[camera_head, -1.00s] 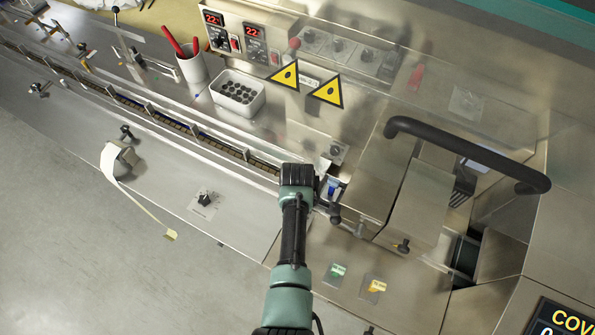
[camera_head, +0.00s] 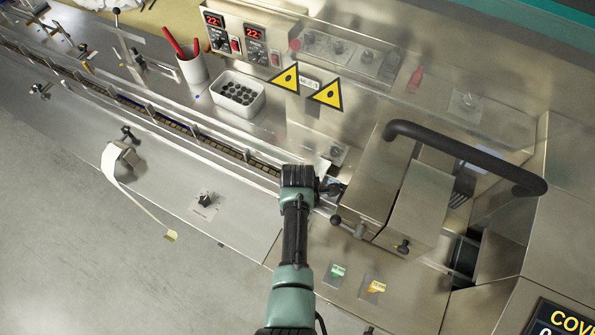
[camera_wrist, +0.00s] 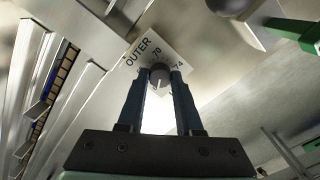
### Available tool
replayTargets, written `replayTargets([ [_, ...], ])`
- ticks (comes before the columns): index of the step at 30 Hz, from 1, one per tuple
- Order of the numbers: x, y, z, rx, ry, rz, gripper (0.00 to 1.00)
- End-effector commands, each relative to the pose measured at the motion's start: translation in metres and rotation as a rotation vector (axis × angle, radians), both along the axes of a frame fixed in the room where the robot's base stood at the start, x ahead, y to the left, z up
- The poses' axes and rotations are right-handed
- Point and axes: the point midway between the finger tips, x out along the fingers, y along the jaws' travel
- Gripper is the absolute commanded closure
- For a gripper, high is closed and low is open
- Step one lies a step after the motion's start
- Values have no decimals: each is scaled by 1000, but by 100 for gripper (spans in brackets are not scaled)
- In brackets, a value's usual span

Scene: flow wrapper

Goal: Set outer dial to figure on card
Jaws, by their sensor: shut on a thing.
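The outer dial is a small dark round knob (camera_wrist: 160,76) with a light mark on its face. It sits on a white plate (camera_wrist: 143,56) that reads OUTER, with 70 and 74 legible. My gripper (camera_wrist: 159,82) is shut on the knob, one blue finger on each side of it. In the head view my gripper (camera_head: 329,187) is at the machine's middle, just left of the metal sealing housing (camera_head: 378,190), and the knob is hidden there. I cannot tell whether either is the card.
A black bar handle (camera_head: 465,155) arches over the housing, right of my gripper. Another dial (camera_head: 206,201) is on the front panel to the left. A white bin (camera_head: 238,94) and a cup of red-handled tools (camera_head: 193,68) stand behind the conveyor (camera_head: 175,122).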

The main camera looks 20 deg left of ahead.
Motion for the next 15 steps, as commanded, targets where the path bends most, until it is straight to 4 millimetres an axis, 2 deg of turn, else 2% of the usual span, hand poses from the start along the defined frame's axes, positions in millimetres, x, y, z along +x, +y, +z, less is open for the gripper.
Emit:
replayTargets([
  [12,1,0,1,0,-1,8,100],
  [13,1,0,1,0,-2,8,60],
  [15,1,0,1,0,-1,8,48],
])
